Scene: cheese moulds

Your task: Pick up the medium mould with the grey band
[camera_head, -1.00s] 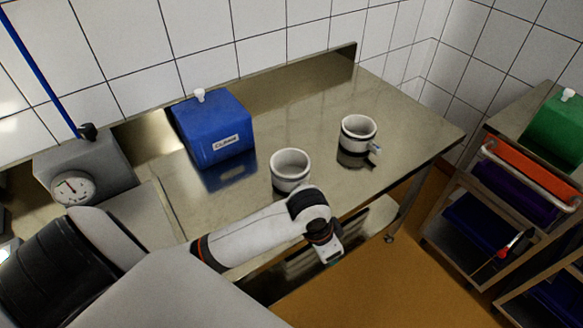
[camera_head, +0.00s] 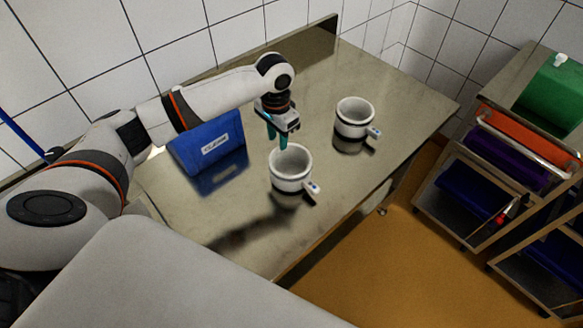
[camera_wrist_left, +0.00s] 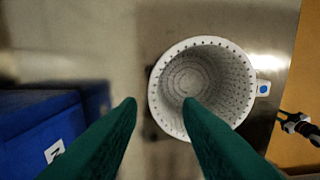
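Two white round moulds stand upright on the steel table. The near mould (camera_head: 290,170) has a darker band around its side and a small tag at its right. The far mould (camera_head: 355,118) has a dark band and a tag; I cannot tell the bands' exact colours. My left gripper (camera_head: 277,138) is open and empty, pointing down just behind and above the near mould. In the left wrist view the near mould (camera_wrist_left: 172,85) shows its perforated inside and a blue-dotted tag, ahead of the green fingers (camera_wrist_left: 158,105). My right gripper is not in view.
A blue labelled box (camera_head: 208,145) stands left of the near mould, partly behind my left arm. The steel table (camera_head: 400,90) is clear around the far mould. A trolley with coloured bins (camera_head: 490,160) and a green box (camera_head: 550,105) stand at the right.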

